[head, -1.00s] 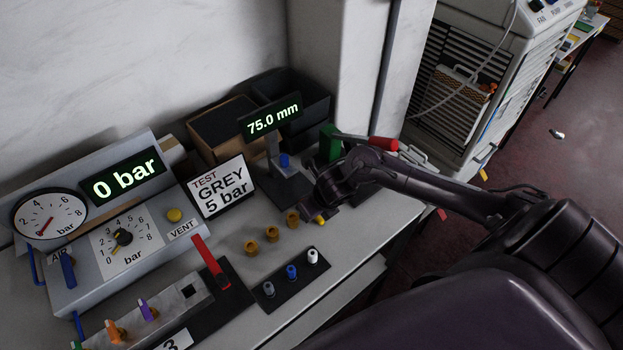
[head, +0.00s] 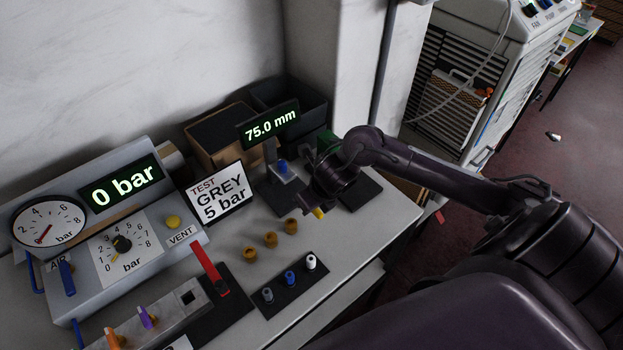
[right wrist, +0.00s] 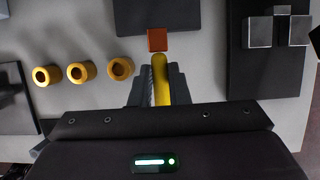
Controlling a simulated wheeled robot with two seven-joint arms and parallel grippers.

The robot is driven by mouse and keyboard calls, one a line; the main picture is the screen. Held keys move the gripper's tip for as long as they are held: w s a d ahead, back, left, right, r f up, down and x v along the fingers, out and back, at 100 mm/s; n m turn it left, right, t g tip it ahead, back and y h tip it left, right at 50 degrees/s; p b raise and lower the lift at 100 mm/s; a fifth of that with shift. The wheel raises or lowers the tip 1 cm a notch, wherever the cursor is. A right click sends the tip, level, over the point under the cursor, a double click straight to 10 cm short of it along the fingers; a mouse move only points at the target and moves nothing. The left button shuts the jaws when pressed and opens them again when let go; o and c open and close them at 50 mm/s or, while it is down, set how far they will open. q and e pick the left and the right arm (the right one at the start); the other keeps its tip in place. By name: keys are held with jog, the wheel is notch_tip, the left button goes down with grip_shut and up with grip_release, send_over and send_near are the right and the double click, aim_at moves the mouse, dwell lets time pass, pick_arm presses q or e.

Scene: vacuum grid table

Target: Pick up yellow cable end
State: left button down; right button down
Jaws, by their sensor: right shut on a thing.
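My right gripper (head: 318,196) is over the table's right part, its fingers pointing down. In the right wrist view the right gripper (right wrist: 160,78) is shut on a yellow rod-like piece, the yellow cable end (right wrist: 161,88), which lies between the two dark fingers. The yellow cable end (head: 318,213) also shows as a small tip below the gripper in the head view. An orange-brown block (right wrist: 157,40) shows at its far tip; I cannot tell if it is attached. My left gripper is not in view.
Several yellow-brown rings (head: 270,239) stand left of the gripper. A black strip (head: 290,283) with grey, blue and white pegs is in front. The 75.0 mm display (head: 270,123) stands behind. A test sign (head: 218,192) and pressure panel (head: 125,240) are to the left.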

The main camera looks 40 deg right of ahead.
notch_tip(320, 180, up, 15)
jog(key=p, duration=0.3)
jog(key=shift+a+f, duration=0.1)
jog(key=shift+f, duration=0.05)
